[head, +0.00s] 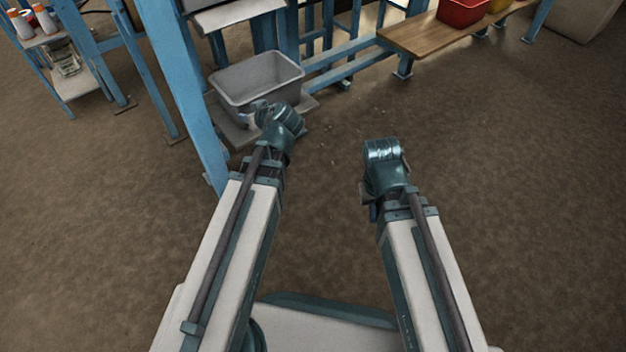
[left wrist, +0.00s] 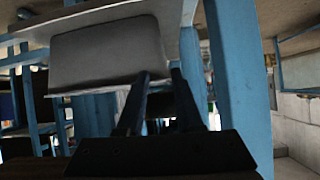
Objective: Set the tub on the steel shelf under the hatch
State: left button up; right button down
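The grey tub (head: 256,82) stands upright and looks empty in the head view. It rests on a low steel shelf (head: 232,132) at the foot of a blue frame. My left gripper (head: 262,106) is at the tub's near side. In the left wrist view, which looks upside down, its two fingers (left wrist: 160,85) are apart, and the tub (left wrist: 100,55) lies beyond them; I cannot tell whether they touch its rim. My right gripper (head: 369,200) is over bare floor, its fingers mostly hidden by the wrist. A pale ledge (head: 236,12) above the tub may belong to the hatch.
A blue post (head: 190,90) stands just left of the tub. A wooden bench (head: 420,36) with a red bin (head: 463,12) is at the back right. A rack with bottles (head: 42,18) is at the far left. The floor on the right is clear.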

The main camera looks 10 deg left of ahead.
pick_arm(q)
jog(key=s+d+f+m+g+h, duration=0.2)
jog(key=s+d+f+m, duration=0.1)
jog(key=s+d, duration=0.3)
jog(key=s+d+f+m+g+h, duration=0.3)
jog(key=s+d+m, duration=0.2)
jog(key=d, duration=0.5)
jog(key=s+d+f+m+g+h, duration=0.2)
jog(key=s+d+f+m+g, duration=0.1)
jog(key=s+d, duration=0.4)
jog(key=shift+d+f+m, duration=0.6)
jog(key=shift+d+m, duration=0.35)
jog(key=shift+m, duration=0.05)
notch_tip(320, 180, up, 40)
jog(key=p, duration=4)
jog(key=shift+o, duration=0.2)
